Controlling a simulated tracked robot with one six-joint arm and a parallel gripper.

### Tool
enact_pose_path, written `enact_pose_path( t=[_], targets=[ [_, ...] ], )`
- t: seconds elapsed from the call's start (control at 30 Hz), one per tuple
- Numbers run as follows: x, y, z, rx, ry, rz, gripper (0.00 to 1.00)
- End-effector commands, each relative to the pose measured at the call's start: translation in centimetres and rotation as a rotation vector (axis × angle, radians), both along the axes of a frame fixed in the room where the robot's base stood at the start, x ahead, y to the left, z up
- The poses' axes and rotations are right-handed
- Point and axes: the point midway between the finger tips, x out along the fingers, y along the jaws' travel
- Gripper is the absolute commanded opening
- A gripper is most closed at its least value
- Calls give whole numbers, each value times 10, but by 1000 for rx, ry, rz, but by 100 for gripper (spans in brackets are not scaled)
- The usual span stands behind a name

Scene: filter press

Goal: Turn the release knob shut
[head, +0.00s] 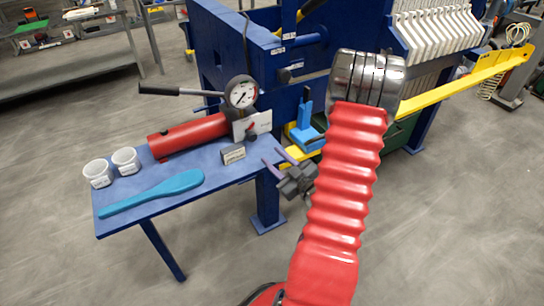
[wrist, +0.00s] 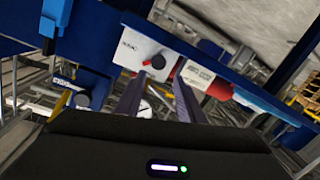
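The release knob (head: 251,132) is a small dark knob with a red part, on the white plate (head: 262,122) at the right end of the red pump cylinder (head: 190,135). It also shows in the wrist view (wrist: 158,62), just beyond and between my fingertips, with the plate (wrist: 135,45) behind it. My gripper (head: 271,155) is at the right edge of the blue table, to the lower right of the knob. Its two fingers are apart with nothing between them, as the wrist view also shows (wrist: 159,82). The fingers look clear of the knob.
A gauge (head: 241,92) and a black-gripped pump lever (head: 150,91) stand above the cylinder. A small label block (head: 232,154) is near the knob. Two white cups (head: 124,160) and a teal tool (head: 155,192) lie on the blue table (head: 225,175). The blue press frame (head: 240,45) rises behind.

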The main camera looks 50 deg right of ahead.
Motion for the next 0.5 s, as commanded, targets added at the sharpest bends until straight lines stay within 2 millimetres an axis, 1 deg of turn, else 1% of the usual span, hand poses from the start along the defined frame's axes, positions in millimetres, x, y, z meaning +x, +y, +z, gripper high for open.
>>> enact_pose_path(
  t=[0.27,0.37,0.5],
  targets=[
    [1,1,-1,12,-4,-4,36],
    [4,4,-3,76,-30,-27,36],
    [9,11,-8,221,-92,-81,36]
  ],
)
